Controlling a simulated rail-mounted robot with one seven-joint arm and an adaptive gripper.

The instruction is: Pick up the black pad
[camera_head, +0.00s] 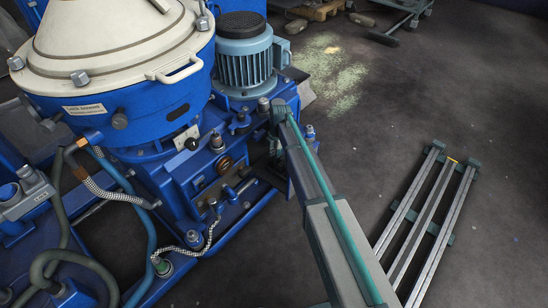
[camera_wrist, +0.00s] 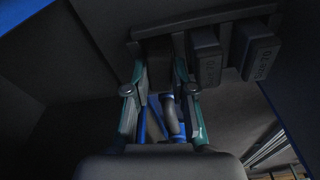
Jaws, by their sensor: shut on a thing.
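A dark pad (camera_wrist: 159,65) hangs at the left of a dark rack (camera_wrist: 205,22) in the wrist view. My gripper (camera_wrist: 159,78) has a green-edged finger on each side of it and is shut on it. The pad's upper end is at the rack's bar; I cannot tell whether it is still seated there. In the head view my gripper is small and dark beyond the end of my arm, beside the blue skid, and the pad cannot be made out.
Two more black pads, one in the middle (camera_wrist: 206,56) and one at the right (camera_wrist: 256,50), hang close beside the held one. The blue separator (camera_head: 120,110) and a grey-blue motor (camera_head: 245,60) stand close to my arm. Open floor (camera_head: 430,100) lies to the right.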

